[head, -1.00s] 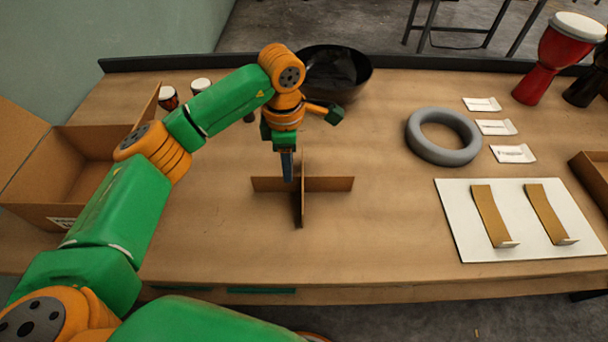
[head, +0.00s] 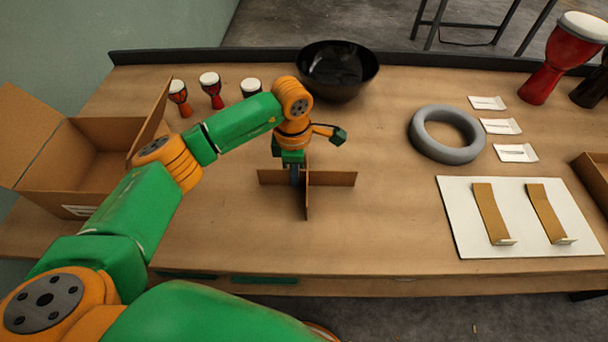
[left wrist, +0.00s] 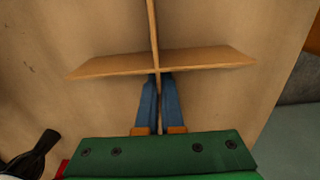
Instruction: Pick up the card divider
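The card divider (head: 334,179) is two brown cardboard panels crossed upright on the table, near the middle of the head view. The crossed panels also show in the left wrist view (left wrist: 210,60). My left gripper (head: 295,182) points down at the divider, close to where the panels cross. In the left wrist view its two blue fingers (left wrist: 158,80) stand close on either side of one panel, with hardly any gap, and look shut on it. The divider still appears to rest on the table. My right gripper is not in view.
An open cardboard box (head: 80,140) stands at the left, small drums (head: 210,90) behind my left arm. A black bowl (head: 337,75) is at the back. A grey ring (head: 422,147) and a white board (head: 520,240) with two brown strips lie right. Table front is clear.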

